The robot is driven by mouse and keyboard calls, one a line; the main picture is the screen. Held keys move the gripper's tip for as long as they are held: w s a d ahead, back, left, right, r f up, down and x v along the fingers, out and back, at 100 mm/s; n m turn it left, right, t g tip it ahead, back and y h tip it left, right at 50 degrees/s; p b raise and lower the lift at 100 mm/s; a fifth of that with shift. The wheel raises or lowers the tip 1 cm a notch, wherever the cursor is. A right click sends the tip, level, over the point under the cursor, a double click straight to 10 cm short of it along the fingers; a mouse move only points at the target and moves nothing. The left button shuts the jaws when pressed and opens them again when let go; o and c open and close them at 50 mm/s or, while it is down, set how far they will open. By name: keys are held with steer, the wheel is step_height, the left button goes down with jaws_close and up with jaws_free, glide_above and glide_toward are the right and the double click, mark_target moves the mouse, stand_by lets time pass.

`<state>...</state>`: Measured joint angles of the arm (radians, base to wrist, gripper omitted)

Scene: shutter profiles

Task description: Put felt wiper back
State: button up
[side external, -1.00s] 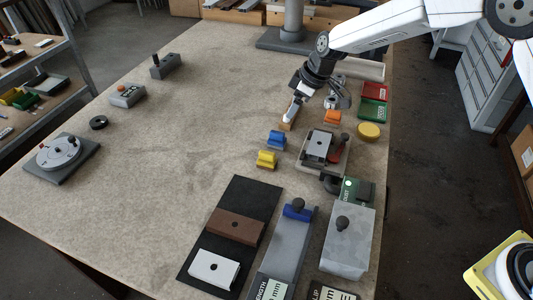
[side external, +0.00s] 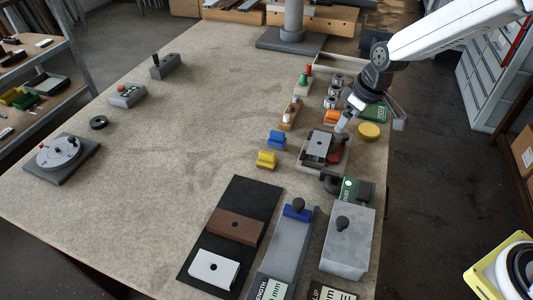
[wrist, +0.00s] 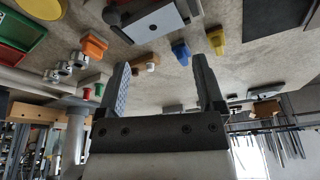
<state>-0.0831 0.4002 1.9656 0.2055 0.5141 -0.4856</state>
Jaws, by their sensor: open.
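My gripper (side external: 345,121) is open, its fingertips just above the back right of a shallow tray (side external: 305,166). In the wrist view, my gripper (wrist: 160,62) shows spread fingers with nothing between them. A dark red pad (side external: 334,157) lies on the tray's right side, below the fingers; it may be the felt wiper, but I cannot tell for sure. A grey plate with a white top (side external: 318,146) is on the tray beside it; it shows at the top of the wrist view (wrist: 155,23). A wooden block with pale knobs (side external: 288,115) stands behind the tray.
Blue (side external: 277,140), yellow (side external: 266,159) and orange (side external: 331,117) blocks stand around the tray. A yellow disc (side external: 368,131) and a green bin (side external: 376,113) are right of it. A dark mat (side external: 233,197) lies in front. The table's left middle is clear.

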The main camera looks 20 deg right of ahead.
steer(key=s+d+m, duration=0.2)
steer(key=s, duration=0.6)
steer(key=s+d+f+m+h, duration=0.1)
steer(key=s+d+m, duration=0.1)
steer(key=s, duration=0.7)
steer(key=shift+s+d+f+m, duration=0.2)
steer(key=shift+d+m, duration=0.1)
steer(key=shift+d, duration=0.5)
